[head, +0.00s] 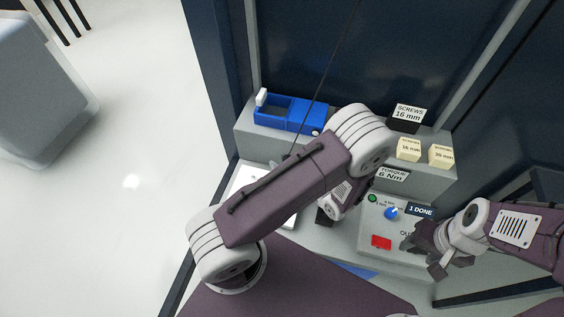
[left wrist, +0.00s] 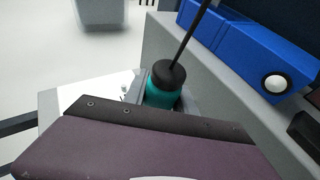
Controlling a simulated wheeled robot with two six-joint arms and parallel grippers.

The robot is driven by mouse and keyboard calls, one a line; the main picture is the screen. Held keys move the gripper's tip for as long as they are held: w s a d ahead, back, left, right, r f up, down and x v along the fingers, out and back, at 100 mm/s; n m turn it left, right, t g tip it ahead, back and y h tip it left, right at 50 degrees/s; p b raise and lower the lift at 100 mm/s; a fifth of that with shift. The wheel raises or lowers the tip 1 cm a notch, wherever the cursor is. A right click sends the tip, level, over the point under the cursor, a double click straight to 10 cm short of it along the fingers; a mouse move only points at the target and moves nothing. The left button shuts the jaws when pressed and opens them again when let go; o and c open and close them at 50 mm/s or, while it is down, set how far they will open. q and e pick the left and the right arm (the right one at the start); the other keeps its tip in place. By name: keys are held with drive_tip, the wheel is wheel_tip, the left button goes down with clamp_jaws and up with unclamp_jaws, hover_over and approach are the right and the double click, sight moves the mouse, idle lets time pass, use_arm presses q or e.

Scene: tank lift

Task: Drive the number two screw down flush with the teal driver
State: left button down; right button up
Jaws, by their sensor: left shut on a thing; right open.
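The teal driver (left wrist: 163,92) has a black cap and a dark cord running up from it. In the left wrist view it stands just past the dark gripper body, and my left gripper (left wrist: 164,104) is shut on it. In the head view my own arm hides the driver and the left fingertips, while the cord shows as a thin line. A white plate (head: 246,183) shows partly behind that arm. My right gripper (head: 428,252) is open beside the control panel (head: 370,222), holding nothing that I can see.
A blue tray (head: 289,113) sits on the grey ledge, with a black "16 mm" screws box (head: 404,125) and two cream boxes (head: 408,150) to its right. Signs read "TORQUE 6 Nm" (head: 392,175) and "1 DONE" (head: 421,211). The panel has a blue knob (head: 391,213) and red button (head: 381,242).

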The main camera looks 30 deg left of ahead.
sight(287, 159)
use_arm(q)
drive_tip(key=shift+s+f+b, duration=0.1)
drive_tip(key=shift+f+b, duration=0.6)
drive_tip(key=shift+f, duration=0.2)
idle(3.3)
drive_tip(key=shift+r+p, duration=2.6)
drive_tip(key=shift+r, duration=0.55)
drive_tip(key=shift+f, duration=0.1)
